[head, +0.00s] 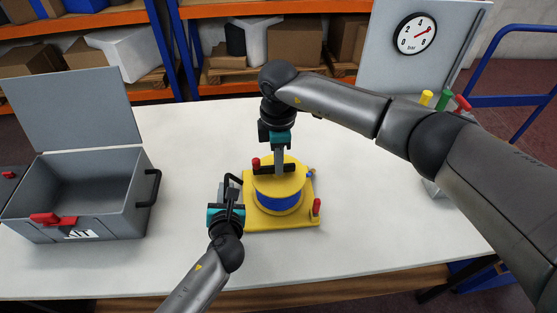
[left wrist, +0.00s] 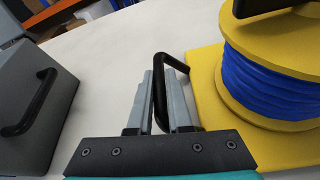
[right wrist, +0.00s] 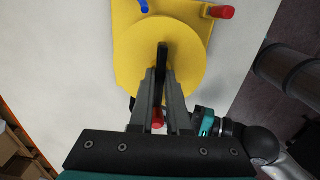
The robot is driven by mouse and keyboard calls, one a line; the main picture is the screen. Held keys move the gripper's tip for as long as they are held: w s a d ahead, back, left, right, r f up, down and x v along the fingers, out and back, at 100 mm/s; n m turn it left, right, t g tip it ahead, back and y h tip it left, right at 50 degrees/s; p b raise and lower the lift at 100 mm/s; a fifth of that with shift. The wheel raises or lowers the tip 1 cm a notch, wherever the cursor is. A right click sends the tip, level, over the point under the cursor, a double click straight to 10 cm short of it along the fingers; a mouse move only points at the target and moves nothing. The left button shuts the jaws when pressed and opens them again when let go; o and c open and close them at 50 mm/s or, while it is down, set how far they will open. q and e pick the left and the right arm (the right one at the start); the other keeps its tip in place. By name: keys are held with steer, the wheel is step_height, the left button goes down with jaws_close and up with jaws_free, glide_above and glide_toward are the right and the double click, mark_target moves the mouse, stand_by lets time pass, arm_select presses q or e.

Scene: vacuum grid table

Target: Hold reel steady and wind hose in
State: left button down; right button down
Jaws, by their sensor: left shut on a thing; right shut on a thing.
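The yellow reel (head: 292,186) stands on a yellow base plate (head: 260,224) in mid-table, with blue hose (head: 278,204) wound around its drum. The wound hose also shows in the left wrist view (left wrist: 262,85). My left gripper (head: 229,190) is shut on the black handle (left wrist: 178,62) at the base's left edge. My right gripper (head: 279,168) comes down from above and is shut on the black crank bar (right wrist: 163,60) across the reel's top. A red knob (head: 256,163) stands at the crank's end. A short blue hose end (right wrist: 143,6) shows beside the reel.
A red lever (head: 316,208) stands on the base's right corner. An open grey case (head: 100,195) is on the left. A panel with a gauge (head: 415,34) and coloured knobs (head: 443,98) stand at the back right. Table on both sides of the reel is clear.

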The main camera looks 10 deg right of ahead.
stand_by(0.5)
steer(key=c, duration=0.9)
jaws_free()
steer(key=shift+r, duration=0.15)
step_height(320, 180, up, 12)
steer(key=shift+f, duration=0.1)
arm_select(q)
steer(key=c, duration=0.8)
jaws_free()
steer(key=shift+o, duration=0.2)
